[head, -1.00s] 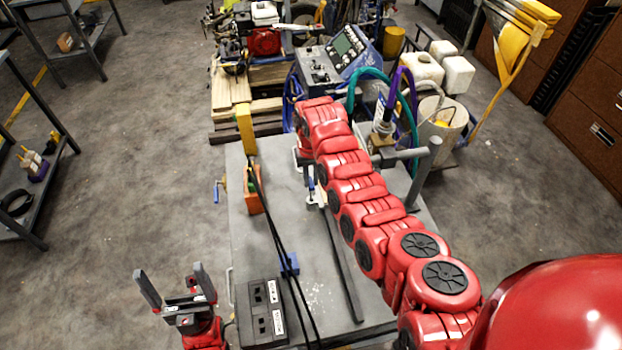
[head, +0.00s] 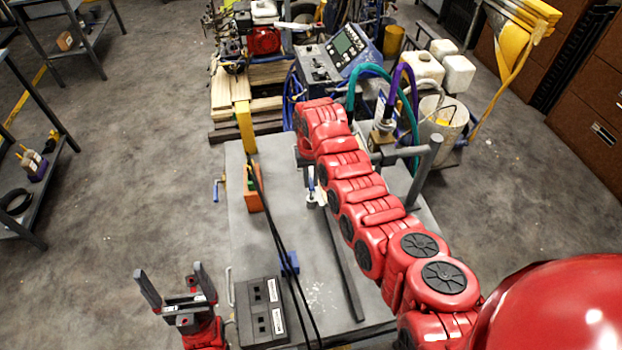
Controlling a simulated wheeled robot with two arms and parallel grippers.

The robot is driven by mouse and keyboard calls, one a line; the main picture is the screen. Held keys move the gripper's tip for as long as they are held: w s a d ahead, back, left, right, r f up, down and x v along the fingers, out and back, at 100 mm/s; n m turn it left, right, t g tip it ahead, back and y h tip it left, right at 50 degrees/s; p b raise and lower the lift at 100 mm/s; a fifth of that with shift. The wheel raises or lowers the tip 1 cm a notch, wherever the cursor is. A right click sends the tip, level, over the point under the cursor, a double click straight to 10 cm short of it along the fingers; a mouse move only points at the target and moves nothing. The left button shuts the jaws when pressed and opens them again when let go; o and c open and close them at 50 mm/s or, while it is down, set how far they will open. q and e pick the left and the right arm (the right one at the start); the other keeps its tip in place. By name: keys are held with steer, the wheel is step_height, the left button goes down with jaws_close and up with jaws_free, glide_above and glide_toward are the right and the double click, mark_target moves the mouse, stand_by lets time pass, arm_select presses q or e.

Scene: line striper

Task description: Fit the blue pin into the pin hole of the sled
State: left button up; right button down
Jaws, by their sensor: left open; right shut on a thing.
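My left gripper (head: 176,284) is at the bottom left, open and empty, its two grey fingers spread apart beside the table's near left corner. My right arm reaches from the lower right across the grey table (head: 262,232). Its far end bends down, and the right gripper is hidden behind the red links. Just below that end, a small upright blue piece (head: 311,185) shows above a pale grey fitting (head: 312,201). I cannot tell for sure whether these are the blue pin and the sled. Any pin hole and any contact there are hidden.
A dark bar (head: 345,268), two black cables, an orange block (head: 253,201) and a blue block (head: 289,264) are on the table. A black box (head: 262,312) sits at the near left. A grey post (head: 425,172) and hoses stand right of my arm.

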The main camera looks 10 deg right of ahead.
steer(key=shift+s+f+b, duration=0.1)
steer(key=shift+f+b, duration=0.35)
stand_by(1.5)
steer(key=shift+r, duration=0.2)
steer(key=shift+r, duration=0.7)
steer(key=shift+f+b, duration=0.55)
steer(key=shift+f, duration=0.45)
stand_by(1.7)
steer(key=shift+b, duration=0.4)
stand_by(0.6)
steer(key=shift+d+r, duration=0.1)
steer(key=shift+r, duration=0.2)
stand_by(0.8)
steer(key=shift+b, duration=0.3)
